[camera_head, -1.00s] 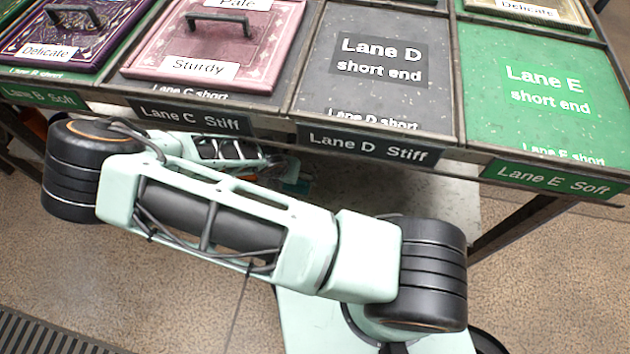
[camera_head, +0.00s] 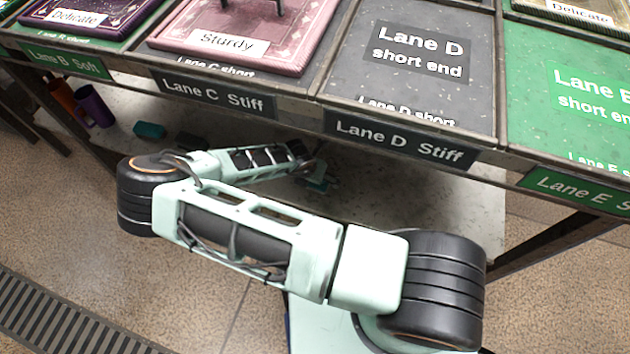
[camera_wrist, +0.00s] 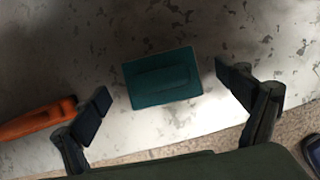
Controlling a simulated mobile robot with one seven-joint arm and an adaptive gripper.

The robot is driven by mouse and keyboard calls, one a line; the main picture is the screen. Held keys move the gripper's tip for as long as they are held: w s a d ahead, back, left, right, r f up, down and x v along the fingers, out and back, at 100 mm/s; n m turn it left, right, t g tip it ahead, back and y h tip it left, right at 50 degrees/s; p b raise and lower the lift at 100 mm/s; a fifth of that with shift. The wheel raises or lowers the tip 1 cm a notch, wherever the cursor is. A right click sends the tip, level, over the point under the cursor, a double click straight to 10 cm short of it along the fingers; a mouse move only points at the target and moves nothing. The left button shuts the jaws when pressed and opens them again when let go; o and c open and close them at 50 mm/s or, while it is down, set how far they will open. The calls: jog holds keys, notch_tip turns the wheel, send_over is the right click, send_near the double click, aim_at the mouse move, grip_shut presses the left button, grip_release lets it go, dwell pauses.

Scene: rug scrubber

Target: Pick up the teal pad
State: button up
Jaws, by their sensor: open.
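The teal pad (camera_wrist: 162,78) is a dark rectangular block with a raised oblong on top. In the wrist view it lies flat on the pale, stained lower shelf (camera_wrist: 200,25). My gripper (camera_wrist: 165,90) is open, its two dark fingers apart on either side of the pad in the picture and not visibly touching it. In the head view my gripper (camera_head: 312,168) is under the table, small and partly hidden. A teal patch shows beside its end. A separate teal block (camera_head: 149,130) lies farther left; I cannot tell which is the pad in the wrist view.
The table's front edge with the Lane D Stiff label (camera_head: 400,138) overhangs my forearm. A purple cylinder (camera_head: 94,106) and an orange thing (camera_head: 62,93) stand at the left. An orange object (camera_wrist: 35,120) lies left of the pad. A table leg (camera_head: 540,235) slants at the right.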

jog(key=shift+w+d+f, duration=0.15)
jog(key=shift+w+f, duration=0.15)
jog(key=shift+f, duration=0.3)
jog(key=c, duration=1.3)
jog(key=shift+o, duration=0.2)
jog(key=shift+r, duration=0.1)
